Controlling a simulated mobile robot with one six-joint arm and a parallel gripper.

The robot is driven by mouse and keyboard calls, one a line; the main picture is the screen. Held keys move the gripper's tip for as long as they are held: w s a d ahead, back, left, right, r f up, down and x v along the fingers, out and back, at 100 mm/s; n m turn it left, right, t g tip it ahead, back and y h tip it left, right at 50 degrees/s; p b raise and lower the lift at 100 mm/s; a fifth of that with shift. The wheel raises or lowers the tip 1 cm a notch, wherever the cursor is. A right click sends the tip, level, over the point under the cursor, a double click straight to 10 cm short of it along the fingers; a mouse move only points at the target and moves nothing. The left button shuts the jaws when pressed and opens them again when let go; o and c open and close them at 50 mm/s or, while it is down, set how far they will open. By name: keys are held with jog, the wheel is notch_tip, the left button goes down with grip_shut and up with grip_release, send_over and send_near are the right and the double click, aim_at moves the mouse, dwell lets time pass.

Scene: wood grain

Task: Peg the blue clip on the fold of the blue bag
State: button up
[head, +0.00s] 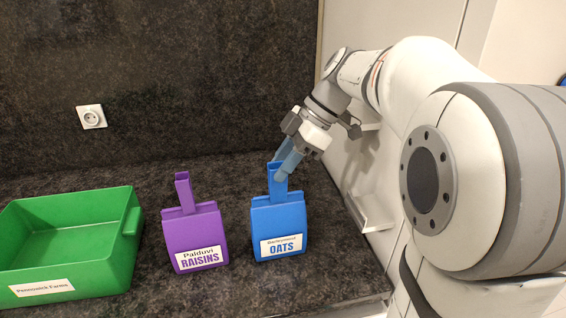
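The blue bag (263,221) stands upright on the dark counter, with a white label reading OATS. The blue clip (277,186) stands upright at the bag's top fold, its lower end meeting the fold. Whether its jaws grip the fold cannot be told. My gripper (282,167) comes down from the upper right, with its bluish fingers at the clip's upper part. One finger overlaps the clip in the picture. Whether the fingers press on the clip or stand slightly apart from it is not clear.
A purple bag (194,224) labelled RAISINS stands to the left, with a purple clip (184,191) upright at its top. A green bin (127,221) stands at the far left. A wall socket (91,117) is behind. The counter edge lies close on the right.

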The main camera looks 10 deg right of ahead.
dwell(0.3)
jog(key=o, duration=0.6)
jog(key=v, duration=0.7)
jog(key=shift+d+r, duration=0.25)
jog(key=shift+r, duration=0.1)
